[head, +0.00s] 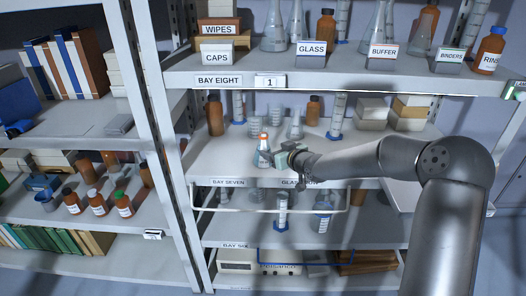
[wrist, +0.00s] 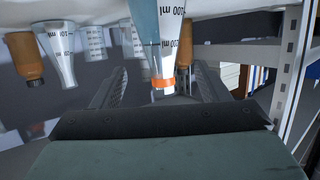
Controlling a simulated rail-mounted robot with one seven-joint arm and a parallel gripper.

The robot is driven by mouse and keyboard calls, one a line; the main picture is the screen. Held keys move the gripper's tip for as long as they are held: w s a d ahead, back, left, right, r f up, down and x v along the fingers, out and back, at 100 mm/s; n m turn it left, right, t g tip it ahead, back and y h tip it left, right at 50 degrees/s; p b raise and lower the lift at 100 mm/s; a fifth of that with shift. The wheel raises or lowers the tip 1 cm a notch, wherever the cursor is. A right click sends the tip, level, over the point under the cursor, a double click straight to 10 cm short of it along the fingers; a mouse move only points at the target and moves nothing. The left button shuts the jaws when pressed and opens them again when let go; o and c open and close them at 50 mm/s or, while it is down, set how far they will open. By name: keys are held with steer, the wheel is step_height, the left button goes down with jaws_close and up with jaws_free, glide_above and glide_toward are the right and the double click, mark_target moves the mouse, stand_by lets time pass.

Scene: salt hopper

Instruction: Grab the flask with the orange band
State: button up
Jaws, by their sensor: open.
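The flask with the orange band (head: 263,156) stands upright on the middle shelf of the centre rack. It is clear glass, with the orange band near its top. In the wrist view, which is upside down, the flask (wrist: 158,46) hangs from the top with its orange band near the picture's middle. My gripper (head: 278,158) is just right of the flask at shelf height. In the wrist view my gripper's (wrist: 160,76) two dark fingers are apart, and the flask's neck shows between their tips. I cannot tell how deep it sits between them.
A brown bottle (wrist: 25,58) and another clear flask (wrist: 58,52) stand near the flask in the wrist view. A brown bottle (head: 215,116) and white boxes (head: 371,111) stand on the same shelf. A rack post (wrist: 290,80) rises close by.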

mark_target(266, 145)
steer(key=x, duration=0.4)
steer(key=shift+p, duration=0.3)
steer(key=x, duration=0.1)
steer(key=p+x, duration=0.1)
steer(key=x, duration=0.2)
steer(key=shift+w+a+r+p, duration=0.25)
steer(key=shift+a+r+p, duration=0.05)
steer(key=shift+p, duration=0.1)
steer(key=shift+w+a+f, duration=0.2)
steer(key=shift+w+a, duration=0.05)
steer(key=shift+w, duration=0.15)
steer(key=shift+r, duration=0.1)
steer(key=c, duration=1.2)
